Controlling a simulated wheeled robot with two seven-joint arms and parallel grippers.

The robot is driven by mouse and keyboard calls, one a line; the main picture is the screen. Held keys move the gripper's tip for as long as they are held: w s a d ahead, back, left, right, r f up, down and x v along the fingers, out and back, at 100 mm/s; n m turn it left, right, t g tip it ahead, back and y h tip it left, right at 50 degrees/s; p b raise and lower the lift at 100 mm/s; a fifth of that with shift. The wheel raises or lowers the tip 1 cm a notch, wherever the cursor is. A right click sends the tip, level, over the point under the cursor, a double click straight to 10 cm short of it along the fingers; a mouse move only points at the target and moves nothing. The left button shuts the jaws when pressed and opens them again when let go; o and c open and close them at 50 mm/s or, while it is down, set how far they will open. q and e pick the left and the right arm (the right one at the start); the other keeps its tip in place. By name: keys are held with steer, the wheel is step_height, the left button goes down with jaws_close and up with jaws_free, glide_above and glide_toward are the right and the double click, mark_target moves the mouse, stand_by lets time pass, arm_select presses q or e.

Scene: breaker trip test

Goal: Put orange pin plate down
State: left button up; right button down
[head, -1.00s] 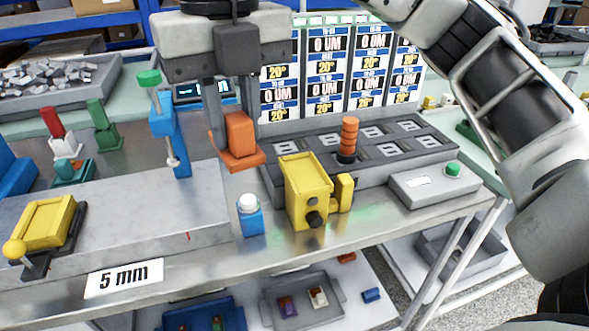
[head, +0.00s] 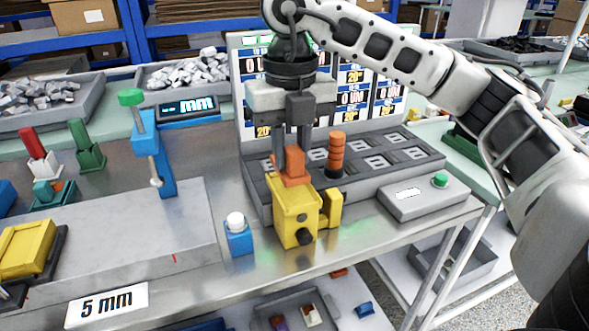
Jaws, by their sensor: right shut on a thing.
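My right gripper (head: 291,150) is shut on the orange pin plate (head: 294,176), its fingers pointing down. The plate shows just above and behind the top of the yellow block (head: 294,215). I cannot tell whether it touches the block or the grey slotted tray behind. The plate's lower part is hidden by the block. My left gripper is not in view.
A stack of orange rings (head: 337,150) stands on the grey slotted tray (head: 412,165), close right of the plate. A blue block with a white button (head: 238,236) is left of the yellow block. A grey box with a green button (head: 428,197) stands right.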

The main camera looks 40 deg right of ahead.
mark_target(294, 172)
steer(key=f, duration=0.1)
steer(key=d+f, duration=0.1)
steer(key=f, duration=0.1)
steer(key=shift+w, duration=0.15)
steer(key=shift+a+f, duration=0.1)
steer(key=shift+f, duration=0.5)
steer(key=c, duration=1.7)
jaws_free()
steer(key=shift+f, duration=0.15)
steer(key=o, duration=0.4)
steer(key=shift+o, duration=0.2)
